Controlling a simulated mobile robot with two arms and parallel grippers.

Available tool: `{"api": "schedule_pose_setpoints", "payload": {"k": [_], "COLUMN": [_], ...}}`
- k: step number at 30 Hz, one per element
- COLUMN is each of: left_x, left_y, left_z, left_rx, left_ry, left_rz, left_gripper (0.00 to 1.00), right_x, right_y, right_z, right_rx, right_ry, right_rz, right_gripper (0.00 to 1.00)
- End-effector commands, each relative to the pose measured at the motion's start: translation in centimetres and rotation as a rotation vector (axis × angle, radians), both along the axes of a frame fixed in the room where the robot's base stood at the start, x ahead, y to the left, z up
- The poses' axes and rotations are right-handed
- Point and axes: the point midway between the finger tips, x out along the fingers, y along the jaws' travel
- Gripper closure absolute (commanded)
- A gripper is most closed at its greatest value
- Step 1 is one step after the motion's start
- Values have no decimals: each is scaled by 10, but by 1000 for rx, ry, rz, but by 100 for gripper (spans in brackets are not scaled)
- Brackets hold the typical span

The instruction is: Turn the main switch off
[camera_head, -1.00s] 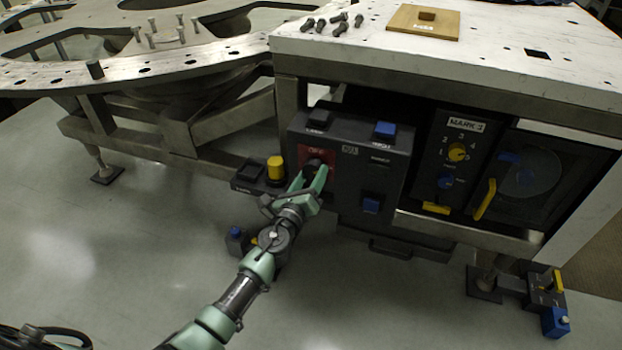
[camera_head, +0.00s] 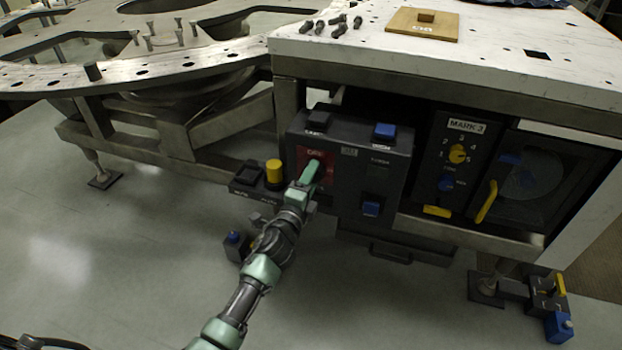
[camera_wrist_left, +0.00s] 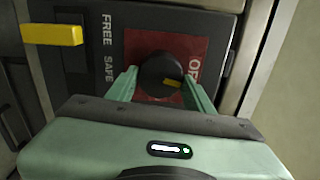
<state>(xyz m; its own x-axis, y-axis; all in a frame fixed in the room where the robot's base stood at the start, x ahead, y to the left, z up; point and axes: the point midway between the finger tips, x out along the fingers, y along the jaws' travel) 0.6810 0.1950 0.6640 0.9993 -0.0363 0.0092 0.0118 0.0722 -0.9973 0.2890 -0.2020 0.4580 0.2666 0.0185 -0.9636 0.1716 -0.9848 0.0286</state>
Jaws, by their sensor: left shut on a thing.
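The main switch is a round dark knob (camera_wrist_left: 158,72) with a short yellow mark, on a red plate (camera_head: 326,157) on the front of a dark control box. White lettering on the plate reads OFF in the head view. My left gripper (camera_head: 313,171) is at the plate, seen nearly edge-on. In the left wrist view its two green fingers (camera_wrist_left: 163,90) stand on either side of the knob and grip it. The yellow mark points right there, toward the side with the white lettering. The fingers hide much of the knob in the head view. My right gripper is not in view.
A yellow cylinder (camera_head: 274,171) and a black button (camera_head: 248,173) stand just left of the box. A MARK 3 panel (camera_head: 453,170) lies to the right.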

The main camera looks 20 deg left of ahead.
Motion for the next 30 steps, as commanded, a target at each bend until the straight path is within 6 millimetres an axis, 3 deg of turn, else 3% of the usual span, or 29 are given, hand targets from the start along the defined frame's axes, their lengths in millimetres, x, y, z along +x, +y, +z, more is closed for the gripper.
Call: {"api": "schedule_pose_setpoints", "payload": {"k": [12,30], "left_x": [-1,-1], "left_y": [0,0], "left_z": [-1,-1], "left_rx": [-210,-248], "left_ry": [10,12], "left_rz": [0,1], "left_gripper": [89,89], "right_x": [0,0], "right_y": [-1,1], "right_z": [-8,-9], "right_rx": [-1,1], "right_ry": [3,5], "right_rz": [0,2], "right_gripper": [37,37]}}
